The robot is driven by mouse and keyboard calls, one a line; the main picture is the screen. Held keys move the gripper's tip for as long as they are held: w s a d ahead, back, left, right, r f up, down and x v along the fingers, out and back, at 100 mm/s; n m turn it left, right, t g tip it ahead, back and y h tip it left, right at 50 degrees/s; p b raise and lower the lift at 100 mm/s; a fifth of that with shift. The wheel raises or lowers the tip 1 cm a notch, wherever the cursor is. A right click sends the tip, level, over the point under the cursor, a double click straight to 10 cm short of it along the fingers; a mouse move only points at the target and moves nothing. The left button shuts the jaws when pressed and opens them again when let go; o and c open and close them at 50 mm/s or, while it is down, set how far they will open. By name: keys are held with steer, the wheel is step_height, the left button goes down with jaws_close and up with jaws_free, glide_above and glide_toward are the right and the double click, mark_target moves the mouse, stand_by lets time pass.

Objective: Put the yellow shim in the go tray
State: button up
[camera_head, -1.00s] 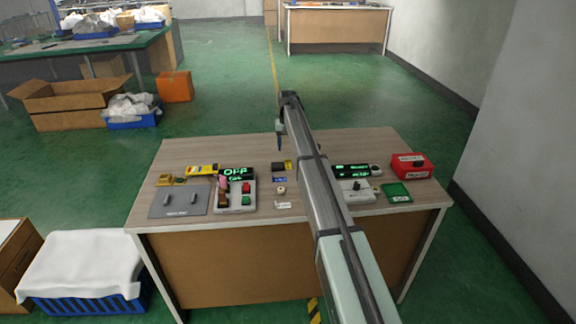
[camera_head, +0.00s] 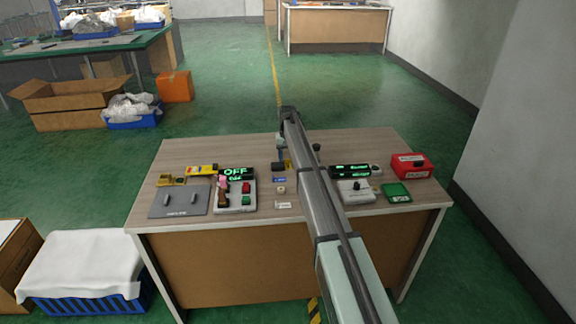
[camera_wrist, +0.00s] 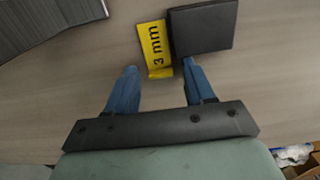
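The yellow shim (camera_wrist: 154,48), marked "3 mm", lies on the table against a black block (camera_wrist: 203,28) in the wrist view. In the head view the shim (camera_head: 288,165) is a small yellow patch beside the dark block (camera_head: 277,167), partly hidden near my gripper. In the head view my gripper (camera_head: 282,149) hangs over the back middle of the table. A small green tray (camera_head: 396,192) sits at the right; its label is unreadable.
A red box (camera_head: 411,166) stands at the back right. A lever fixture with a display (camera_head: 236,189) and a grey plate (camera_head: 180,201) are at the left. A white lever box (camera_head: 356,191) stands right of my arm. The front table strip is mostly clear.

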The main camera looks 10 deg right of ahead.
jaws_close()
stand_by(0.3)
